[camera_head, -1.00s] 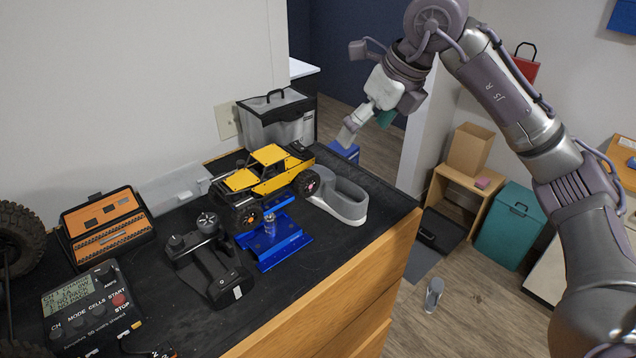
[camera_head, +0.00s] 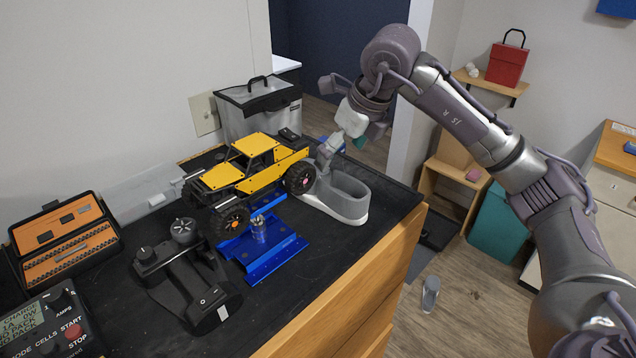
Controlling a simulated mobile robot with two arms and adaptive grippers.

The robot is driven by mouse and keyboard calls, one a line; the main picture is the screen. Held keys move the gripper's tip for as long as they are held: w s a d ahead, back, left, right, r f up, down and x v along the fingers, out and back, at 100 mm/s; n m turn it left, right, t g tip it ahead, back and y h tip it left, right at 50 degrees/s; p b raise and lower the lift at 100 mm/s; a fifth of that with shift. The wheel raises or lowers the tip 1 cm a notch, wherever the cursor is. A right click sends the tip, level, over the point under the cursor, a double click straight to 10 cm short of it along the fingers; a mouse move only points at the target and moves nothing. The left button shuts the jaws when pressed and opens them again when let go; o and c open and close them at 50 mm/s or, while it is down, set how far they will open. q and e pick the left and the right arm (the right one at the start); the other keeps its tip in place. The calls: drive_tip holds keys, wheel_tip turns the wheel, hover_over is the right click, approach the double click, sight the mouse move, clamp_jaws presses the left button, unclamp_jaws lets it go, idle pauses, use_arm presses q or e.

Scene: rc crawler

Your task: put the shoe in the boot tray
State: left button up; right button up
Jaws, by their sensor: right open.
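A grey shoe (camera_head: 345,197) with a pale sole stands on the black top of the workbench, near its right edge, just right of the yellow crawler. My right gripper (camera_head: 327,154) is over the shoe's far, left part, pointing down. It is open and holds nothing that I can see; whether a finger touches the shoe is not clear. A low dark tray (camera_head: 440,229), which looks like the boot tray, lies on the floor right of the bench, by the wooden shelf. My left gripper is out of view.
The yellow crawler (camera_head: 253,170) stands on a blue stand (camera_head: 262,246) close to the shoe. A black transmitter (camera_head: 186,276) lies in front. A grey cylinder (camera_head: 430,294) stands on the floor.

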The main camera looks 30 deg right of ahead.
sight(327, 175)
drive_tip(key=x, duration=0.3)
drive_tip(key=shift+w, duration=0.15)
drive_tip(key=p+x, duration=0.3)
drive_tip(key=x, duration=0.1)
drive_tip(key=shift+w+a+f, duration=0.1)
drive_tip(key=shift+a+f, duration=0.1)
drive_tip(key=shift+f, duration=0.2)
drive_tip(key=shift+w+f, duration=0.15)
drive_tip(key=shift+f, duration=0.1)
drive_tip(key=shift+r, duration=0.1)
drive_tip(key=c, duration=1.5)
drive_tip(key=shift+c, duration=0.3)
